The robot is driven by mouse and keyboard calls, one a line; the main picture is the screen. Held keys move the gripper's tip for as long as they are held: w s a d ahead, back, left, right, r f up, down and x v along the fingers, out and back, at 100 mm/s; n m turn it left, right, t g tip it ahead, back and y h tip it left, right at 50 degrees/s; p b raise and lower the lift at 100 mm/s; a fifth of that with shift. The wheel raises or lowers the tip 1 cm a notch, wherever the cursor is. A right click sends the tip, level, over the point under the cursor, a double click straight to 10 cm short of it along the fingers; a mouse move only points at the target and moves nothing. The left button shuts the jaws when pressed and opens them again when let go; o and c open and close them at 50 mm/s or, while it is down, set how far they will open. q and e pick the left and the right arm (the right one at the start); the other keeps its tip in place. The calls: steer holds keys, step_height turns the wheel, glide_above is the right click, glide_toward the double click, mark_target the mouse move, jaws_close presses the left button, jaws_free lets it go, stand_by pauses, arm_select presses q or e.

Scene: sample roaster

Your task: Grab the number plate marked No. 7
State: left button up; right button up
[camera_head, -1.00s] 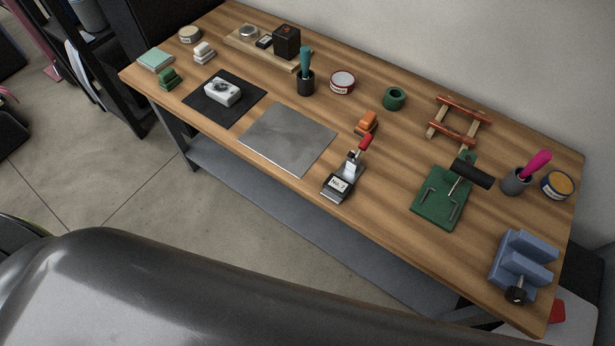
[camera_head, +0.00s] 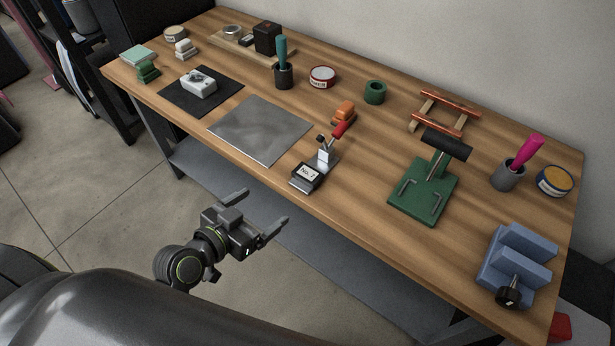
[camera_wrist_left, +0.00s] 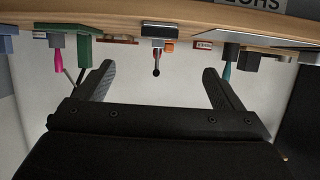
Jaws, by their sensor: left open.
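The number plate marked No. 7 (camera_head: 309,171) is a small white-labelled dark piece at the front of a clamp (camera_head: 326,157) with a red handle, near the table's front edge. My left gripper (camera_head: 262,210) is open and empty, in front of the table and left of the plate, apart from it. In the left wrist view, which is upside down, the open fingers (camera_wrist_left: 158,76) point toward the table edge, with the clamp (camera_wrist_left: 159,31) between them farther off; the No. 7 marking cannot be read there. My right gripper is not in view.
The wooden table (camera_head: 370,210) has a metal sheet (camera_head: 262,129) left of the clamp and an orange block (camera_head: 343,114) behind it. A green stand with a black roller (camera_head: 425,190) and a blue vise (camera_head: 518,262) are to the right. A grey shelf (camera_head: 330,240) lies below.

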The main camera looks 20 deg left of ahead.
arm_select(q)
glide_toward(309, 171)
steer(key=shift+w+d+f, duration=0.3)
steer(key=shift+w+f, duration=0.6)
steer(key=shift+f, duration=0.05)
steer(key=shift+r+p+x, duration=0.2)
steer(key=shift+p+x, duration=0.1)
steer(key=shift+x, duration=1.05)
steer(key=shift+r+p+x, duration=0.2)
steer(key=shift+p+x, duration=0.05)
steer(key=shift+x, duration=1.1)
steer(key=shift+w+d, duration=0.1)
steer(key=shift+c, duration=0.4)
steer(key=c, duration=1)
steer(key=shift+c, duration=0.6)
steer(key=shift+r, duration=0.15)
